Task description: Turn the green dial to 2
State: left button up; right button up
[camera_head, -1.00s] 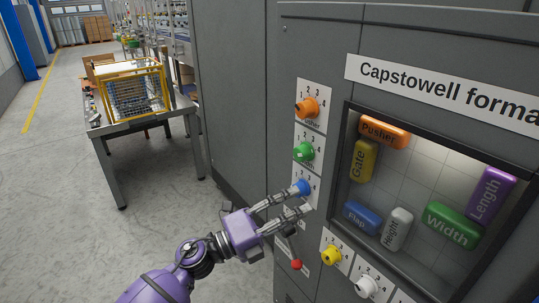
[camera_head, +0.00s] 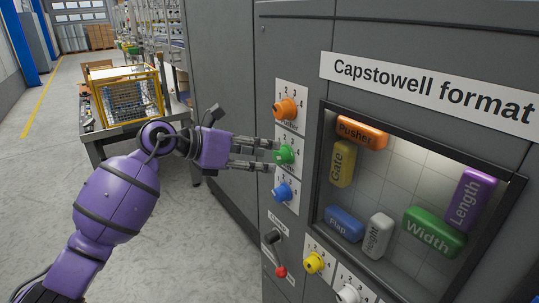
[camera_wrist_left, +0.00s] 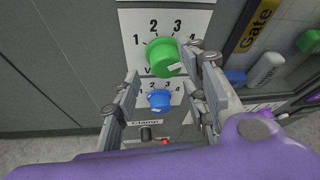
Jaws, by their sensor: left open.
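The green dial (camera_head: 287,154) is on a white plate numbered 1 to 4 on the grey cabinet front. It also shows in the left wrist view (camera_wrist_left: 161,55), with a small white mark at its lower right; I cannot tell surely which number it is set to. My left gripper (camera_head: 272,155) is open just left of the green dial, its fingers pointing at it. In the left wrist view the fingers (camera_wrist_left: 163,70) are on either side of the dial's lower part; contact is unclear. My right gripper is not in view.
An orange dial (camera_head: 285,109) is above and a blue dial (camera_head: 282,192) below the green one. Yellow (camera_head: 314,262) and white (camera_head: 348,293) dials, a black knob (camera_head: 272,237) and a red knob (camera_head: 281,272) are lower. A window (camera_head: 400,180) with labelled blocks is at right.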

aim_at(275, 156)
pick_arm(q)
jog(key=shift+x, duration=1.65)
jog(key=shift+c, duration=0.5)
jog(key=c, duration=0.9)
